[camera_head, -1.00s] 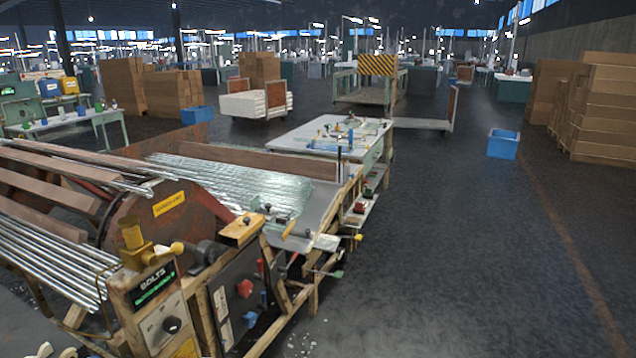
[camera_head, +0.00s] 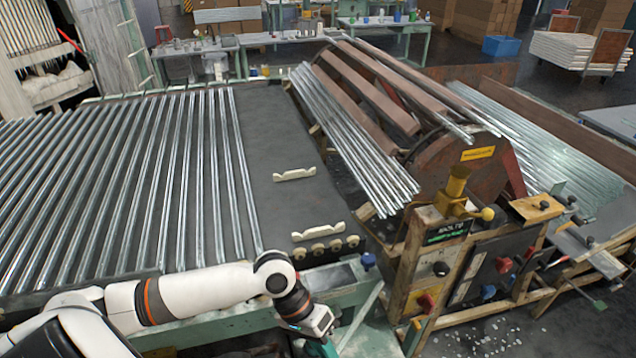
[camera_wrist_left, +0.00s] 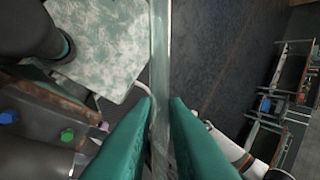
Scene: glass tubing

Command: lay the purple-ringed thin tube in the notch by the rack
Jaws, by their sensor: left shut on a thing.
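My left gripper (camera_wrist_left: 160,103) has its teal fingers shut on a clear glass tube (camera_wrist_left: 160,45), which runs lengthwise between them in the wrist view. No purple ring shows on the visible part of the tube. The rack of parallel glass tubes (camera_head: 170,185) lies on the table at left. Two cream notched supports, a far one (camera_head: 295,174) and a near one (camera_head: 318,232), stand right of it, with no tube across them.
A large drum machine (camera_head: 455,150) with slanted tubes and brown bars stands right of the table. Its control box (camera_head: 440,268) has knobs and a yellow fitting. The dark tabletop (camera_head: 270,130) around the notched supports is clear.

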